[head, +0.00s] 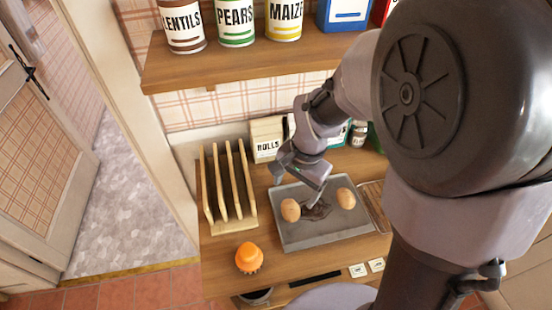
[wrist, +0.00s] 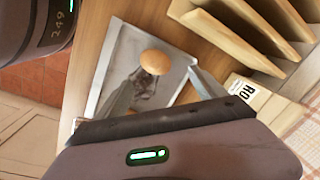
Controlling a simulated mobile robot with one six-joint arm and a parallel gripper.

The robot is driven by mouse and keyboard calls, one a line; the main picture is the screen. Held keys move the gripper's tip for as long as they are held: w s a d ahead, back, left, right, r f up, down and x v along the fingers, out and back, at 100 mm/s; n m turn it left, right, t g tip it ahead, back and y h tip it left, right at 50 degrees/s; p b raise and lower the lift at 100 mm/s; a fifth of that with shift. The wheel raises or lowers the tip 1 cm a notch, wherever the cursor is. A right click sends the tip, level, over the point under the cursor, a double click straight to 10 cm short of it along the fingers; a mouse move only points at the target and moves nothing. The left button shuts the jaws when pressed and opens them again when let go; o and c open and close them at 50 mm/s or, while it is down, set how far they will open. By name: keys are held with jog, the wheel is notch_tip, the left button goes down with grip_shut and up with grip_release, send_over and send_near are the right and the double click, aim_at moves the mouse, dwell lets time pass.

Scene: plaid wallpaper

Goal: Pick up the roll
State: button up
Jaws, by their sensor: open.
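Two round light-brown rolls lie on a grey metal tray (head: 324,234) in the head view. The left roll (head: 291,210) sits near the tray's left side and the right roll (head: 346,198) near its right side. In the wrist view the fingers are apart with nothing held. One roll (wrist: 154,62) shows beyond and between the fingertips, seemingly the left one; the other roll is out of sight there. A dark patch lies on the tray.
A wooden slatted rack (head: 228,190) stands left of the tray, and a box marked ROLLS (head: 267,140) behind it. An orange object (head: 249,257) sits near the counter's front left. A shelf (head: 250,60) with canisters hangs above. A wooden board (head: 374,203) lies right of the tray.

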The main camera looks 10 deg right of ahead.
aim_at(293, 206)
notch_tip(293, 206, down, 8)
jog(key=b, duration=0.3)
jog(key=shift+a+f+b, duration=0.1)
jog(key=shift+f+b, duration=0.15)
jog(key=shift+b, duration=0.15)
jog(key=shift+r, duration=0.15)
jog(key=shift+c, duration=0.9)
jog(key=c, duration=1.3)
